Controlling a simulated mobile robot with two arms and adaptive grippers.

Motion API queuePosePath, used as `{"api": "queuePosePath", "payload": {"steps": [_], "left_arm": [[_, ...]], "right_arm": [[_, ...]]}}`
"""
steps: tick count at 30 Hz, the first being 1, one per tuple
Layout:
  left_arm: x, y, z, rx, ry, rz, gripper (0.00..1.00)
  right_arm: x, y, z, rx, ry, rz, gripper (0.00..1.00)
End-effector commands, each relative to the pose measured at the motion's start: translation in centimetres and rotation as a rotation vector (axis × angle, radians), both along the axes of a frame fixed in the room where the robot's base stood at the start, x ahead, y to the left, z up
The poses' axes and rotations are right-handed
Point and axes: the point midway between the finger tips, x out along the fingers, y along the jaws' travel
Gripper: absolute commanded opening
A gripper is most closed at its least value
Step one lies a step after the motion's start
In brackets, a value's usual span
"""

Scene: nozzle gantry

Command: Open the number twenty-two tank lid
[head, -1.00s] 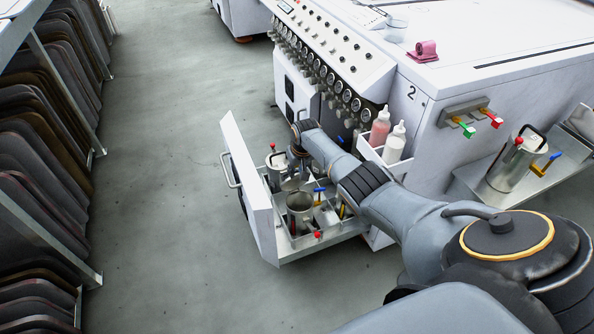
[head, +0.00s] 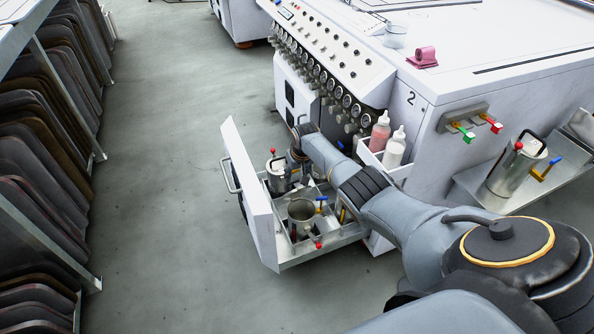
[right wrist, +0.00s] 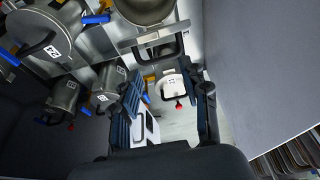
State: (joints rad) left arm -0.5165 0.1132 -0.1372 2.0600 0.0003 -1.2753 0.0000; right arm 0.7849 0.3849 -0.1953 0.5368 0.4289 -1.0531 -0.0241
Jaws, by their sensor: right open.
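In the head view, an open drawer (head: 262,205) holds several metal tanks, one open-topped (head: 301,214) and one with a red knob (head: 276,166). My right gripper (head: 297,158) is over the far part of the drawer, partly hidden by its own arm. In the right wrist view, the open right gripper (right wrist: 168,92) has its fingers apart, with a pale lid (right wrist: 172,84) bearing a number label, black handle and red knob seen between them. A large lidded tank (right wrist: 35,30) shows at upper left. My left gripper is out of view.
The drawer projects from a white machine (head: 430,120). Two bottles (head: 388,140) stand in a holder beside it. Another lidded tank (head: 517,165) sits on a side shelf at right. The grey floor left of the drawer is clear, up to racks of dark panels (head: 45,170).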

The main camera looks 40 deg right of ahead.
Motion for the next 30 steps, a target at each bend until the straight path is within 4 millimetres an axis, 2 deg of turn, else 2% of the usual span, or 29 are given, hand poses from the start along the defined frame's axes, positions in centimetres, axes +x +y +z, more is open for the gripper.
{"api": "queuePosePath", "payload": {"steps": [5,11,24,30], "left_arm": [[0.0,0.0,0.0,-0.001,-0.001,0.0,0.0],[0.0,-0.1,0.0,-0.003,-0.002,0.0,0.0],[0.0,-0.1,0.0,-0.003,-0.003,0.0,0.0],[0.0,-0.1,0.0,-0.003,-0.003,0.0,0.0]], "right_arm": [[-0.2,0.0,0.6,0.0,-0.001,0.001,0.45],[-0.8,0.1,2.5,-0.002,-0.001,0.003,0.45],[-2.5,0.5,9.3,-0.002,-0.004,0.001,0.45],[-3.0,0.6,11.2,-0.001,-0.004,0.0,0.45]]}}
